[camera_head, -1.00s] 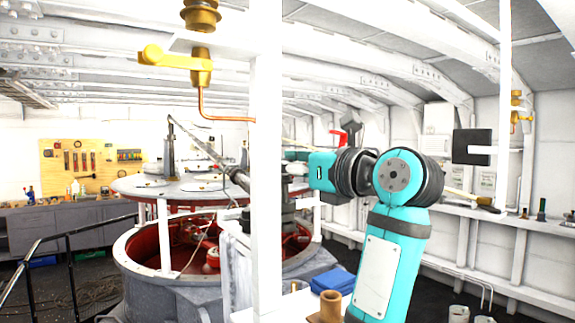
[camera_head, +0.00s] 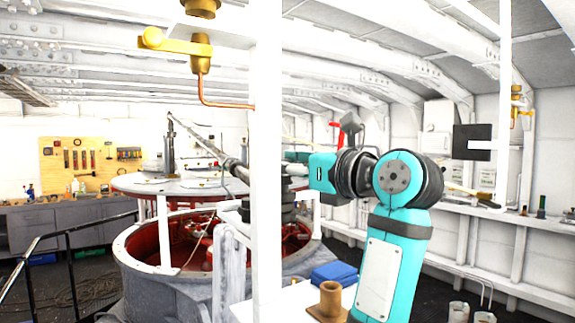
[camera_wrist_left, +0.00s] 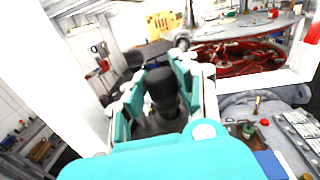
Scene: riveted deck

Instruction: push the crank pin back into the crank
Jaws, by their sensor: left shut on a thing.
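My left gripper (camera_wrist_left: 157,100) shows at close range in the left wrist view, with its two teal-padded fingers shut on a dark upright cylinder (camera_wrist_left: 162,82), which looks like the crank pin. In the head view my teal left arm rises at the right and points left, and its gripper (camera_head: 297,182) reaches toward the white post. A dark ribbed upright part (camera_head: 288,208) shows by the fingers. A long grey bar (camera_head: 210,155) slopes down toward the post, which hides where it ends. I cannot tell how deep the pin sits in the crank. My right gripper is not in view.
The white post (camera_head: 266,120) stands close beside the gripper. A brass valve (camera_head: 178,46) with a copper pipe hangs upper left. A large red-lined drum (camera_head: 135,240) stands behind. A blue box (camera_head: 335,274) and brown fitting (camera_head: 329,299) sit below my arm.

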